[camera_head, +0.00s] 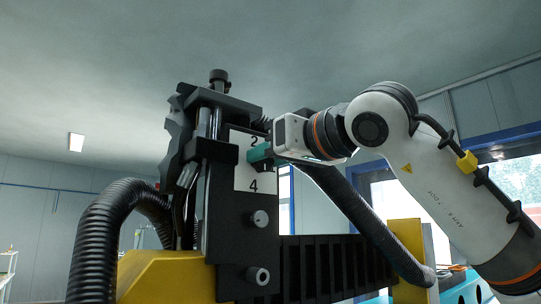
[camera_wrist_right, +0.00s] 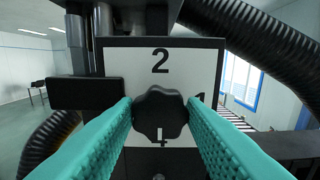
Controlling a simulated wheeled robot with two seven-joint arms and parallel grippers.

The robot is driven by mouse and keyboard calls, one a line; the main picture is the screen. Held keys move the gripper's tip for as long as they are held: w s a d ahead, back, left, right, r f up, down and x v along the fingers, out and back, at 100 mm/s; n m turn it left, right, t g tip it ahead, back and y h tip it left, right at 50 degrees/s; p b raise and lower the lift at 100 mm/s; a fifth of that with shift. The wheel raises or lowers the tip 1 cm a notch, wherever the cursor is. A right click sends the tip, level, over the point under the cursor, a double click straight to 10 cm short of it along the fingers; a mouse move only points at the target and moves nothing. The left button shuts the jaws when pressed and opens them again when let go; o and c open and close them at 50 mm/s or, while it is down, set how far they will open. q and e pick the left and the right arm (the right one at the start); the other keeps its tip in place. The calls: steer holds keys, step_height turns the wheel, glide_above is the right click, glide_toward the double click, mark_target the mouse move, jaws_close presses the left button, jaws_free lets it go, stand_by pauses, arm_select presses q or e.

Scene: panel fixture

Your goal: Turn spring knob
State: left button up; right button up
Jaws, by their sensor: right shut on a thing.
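The knob (camera_wrist_right: 160,114) is dark and lobed, and sits in front of a white plate (camera_wrist_right: 128,62) with black numbers. In the right wrist view a 2 shows above the knob, part of a 1 to its right and part of a 4 below it. My right gripper (camera_wrist_right: 160,116) has teal ribbed fingers, one on each side of the knob, shut on it. In the head view my right gripper (camera_head: 258,154) comes in from the right against the white plate (camera_head: 243,178), and the knob is hidden behind the fingers. My left gripper is not in view.
The plate is on a black upright fixture (camera_head: 232,225) with two silver round bolts below. Black corrugated hoses (camera_head: 100,235) curve at left and under my right arm. A yellow part (camera_head: 165,275) stands at the lower left. A black block (camera_wrist_right: 85,93) juts out left of the knob.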

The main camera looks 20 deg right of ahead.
steer(key=shift+w+a+f, duration=0.1)
steer(key=shift+a+f, duration=0.05)
steer(key=shift+f, duration=0.15)
steer(key=o, duration=0.9)
steer(key=shift+c, duration=0.2)
steer(key=shift+o, duration=0.7)
steer(key=shift+r, duration=0.2)
steer(key=shift+d, duration=0.2)
steer(key=b+v, duration=0.4)
steer(key=v, duration=0.8)
steer(key=shift+b, duration=0.3)
